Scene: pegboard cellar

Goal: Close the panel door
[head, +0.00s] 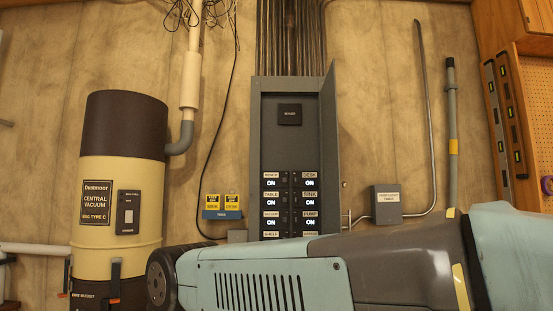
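The grey breaker panel (277,145) is mounted on the wall near the middle of the head view. The panel door (331,140) stands open on the panel's right side, swung out toward me and seen at a steep angle. The panel's lower end is hidden behind my teal and grey arm, which crosses the lower part of the view. My gripper is not in view, so its place relative to the door cannot be told.
A cream and brown central vacuum (120,200) stands at the left. Yellow tags hang on a blue holder (222,214) left of the panel. A small grey box (386,200) with a bent conduit (424,110) is right of the door. A wooden pegboard cabinet (530,120) is far right.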

